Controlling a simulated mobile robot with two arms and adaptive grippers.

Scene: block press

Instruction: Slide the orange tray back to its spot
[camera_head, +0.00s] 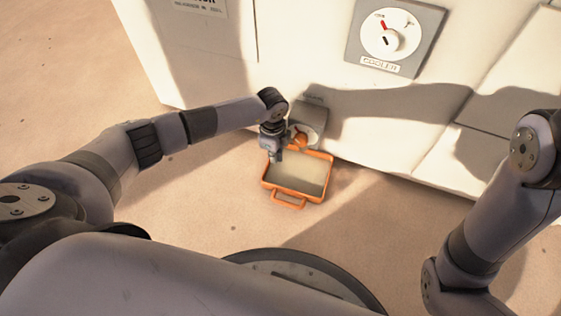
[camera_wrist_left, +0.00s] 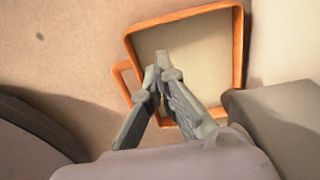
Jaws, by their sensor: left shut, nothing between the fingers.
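The orange tray (camera_head: 312,177) is a shallow pan with an orange rim and a pale bare floor. It lies on the ground in front of the white machine, with its loop handle (camera_head: 288,203) facing me. In the left wrist view the tray (camera_wrist_left: 200,45) looks empty, with its handle on the left. My left gripper (camera_head: 276,158) is over the tray's left rear part. Its fingers are shut and empty in the left wrist view (camera_wrist_left: 158,70). They hide part of the rim, and I cannot tell whether they touch it. My right gripper is out of view.
The white machine (camera_head: 300,50) stands behind the tray, with a cooler dial (camera_head: 390,38) on its front. A grey housing (camera_head: 310,115) with a white and orange part sits low behind the tray. Sandy floor is free to the left and in front.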

